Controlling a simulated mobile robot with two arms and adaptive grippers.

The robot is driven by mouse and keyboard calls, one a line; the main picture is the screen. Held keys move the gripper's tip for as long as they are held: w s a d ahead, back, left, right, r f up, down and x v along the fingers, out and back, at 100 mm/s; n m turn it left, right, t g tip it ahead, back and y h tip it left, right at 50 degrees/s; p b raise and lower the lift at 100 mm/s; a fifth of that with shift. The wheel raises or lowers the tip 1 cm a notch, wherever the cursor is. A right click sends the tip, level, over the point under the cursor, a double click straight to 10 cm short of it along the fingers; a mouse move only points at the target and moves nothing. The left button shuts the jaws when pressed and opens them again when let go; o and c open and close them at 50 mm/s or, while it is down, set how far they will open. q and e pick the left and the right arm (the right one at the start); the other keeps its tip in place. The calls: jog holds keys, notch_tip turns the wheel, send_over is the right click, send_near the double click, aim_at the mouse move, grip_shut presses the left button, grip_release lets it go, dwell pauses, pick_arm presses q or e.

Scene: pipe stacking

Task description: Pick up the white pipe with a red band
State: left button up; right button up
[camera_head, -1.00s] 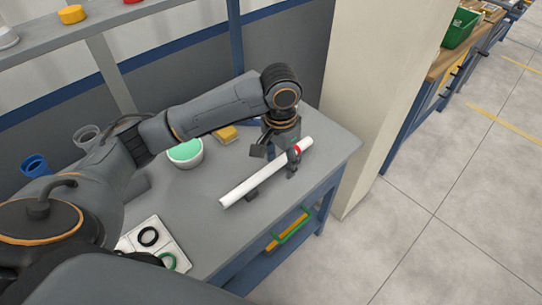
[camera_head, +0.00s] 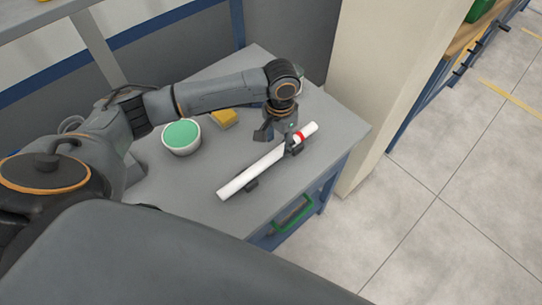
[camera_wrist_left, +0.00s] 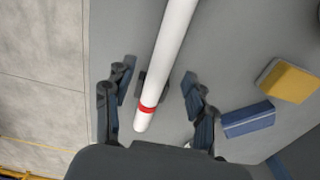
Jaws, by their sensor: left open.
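The white pipe (camera_head: 252,172) lies diagonally above the grey table, on small dark supports. Its red band (camera_head: 299,136) is near the far right end. My left gripper (camera_head: 278,141) is at that end, with its fingers spread around the pipe near the band. In the left wrist view the pipe (camera_wrist_left: 172,45) runs between the two open fingers of my left gripper (camera_wrist_left: 155,105), and its banded end points toward the wrist. The fingers look apart from the pipe on both sides. My right gripper is not in view.
On the grey table (camera_head: 205,190) stand a white bowl with green inside (camera_head: 182,137) and a yellow block (camera_head: 224,118). A blue block (camera_wrist_left: 248,119) lies beside the yellow one in the wrist view. A beige pillar (camera_head: 375,90) rises behind the table's right edge.

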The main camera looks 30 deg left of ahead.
aim_at(275, 152)
pick_arm(q)
jog(key=f, duration=0.3)
jog(key=shift+s+a+f+p, duration=0.3)
jog(key=shift+s+p, duration=0.05)
jog(key=shift+p, duration=0.05)
jog(key=shift+f, duration=0.45)
jog(key=c, duration=1.1)
grip_shut()
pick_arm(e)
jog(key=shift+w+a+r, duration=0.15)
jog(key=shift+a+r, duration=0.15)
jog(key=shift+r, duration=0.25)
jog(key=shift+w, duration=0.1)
